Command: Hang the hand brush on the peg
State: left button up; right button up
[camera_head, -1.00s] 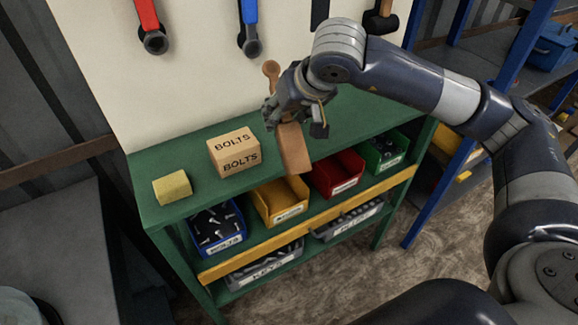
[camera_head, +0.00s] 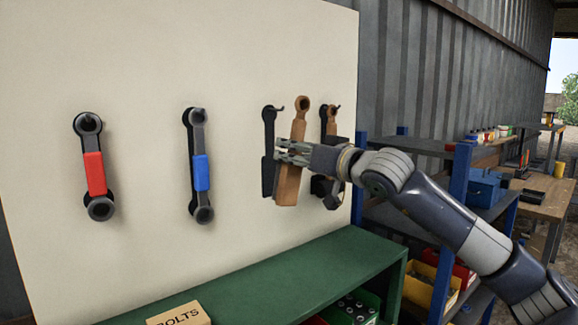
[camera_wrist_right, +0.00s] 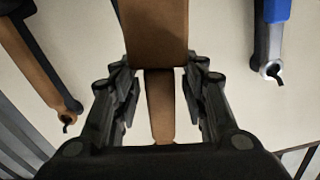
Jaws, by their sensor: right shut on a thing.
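The hand brush (camera_head: 289,185) is brown, with a wide lower block and a slim handle (camera_head: 299,125) ending in a hole at the top. It is nearly upright, tilted slightly, in front of the white board. My right gripper (camera_head: 284,153) is shut on it around its middle. The right wrist view shows the brush (camera_wrist_right: 154,30) between the fingers; its hole is hidden there. A bare hooked peg (camera_head: 280,108) sticks out just left of the brush top, above a dark brush-like silhouette (camera_head: 268,150). The brush appears apart from the peg. My left gripper is not in view.
A red-gripped wrench (camera_head: 95,172) and a blue-gripped wrench (camera_head: 201,172) hang to the left. A wooden-handled hammer (camera_head: 331,125) hangs close on the right, partly behind my gripper. Below is the green bench (camera_head: 270,275) with a bolts box (camera_head: 180,315).

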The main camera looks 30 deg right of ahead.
aim_at(263, 152)
jog(key=shift+w+a+f+p, duration=0.1)
jog(key=shift+w+p, duration=0.6)
jog(key=shift+w, duration=0.75)
jog(key=shift+w+a+f+p, duration=0.15)
jog(key=shift+w+p, duration=0.5)
jog(key=shift+w, duration=0.75)
jog(key=shift+w+a+f+p, duration=0.1)
jog(key=shift+w+p, duration=0.6)
jog(key=shift+w, duration=0.75)
jog(key=shift+w+f, duration=0.6)
jog(key=shift+w, duration=0.05)
jog(key=o, duration=1.3)
jog(key=shift+s+f, duration=0.1)
jog(key=s, duration=0.7)
jog(key=s+d, duration=0.1)
jog(key=s, duration=0.2)
jog(key=shift+s, duration=0.2)
jog(key=shift+s+a, duration=0.1)
jog(key=shift+s, duration=0.6)
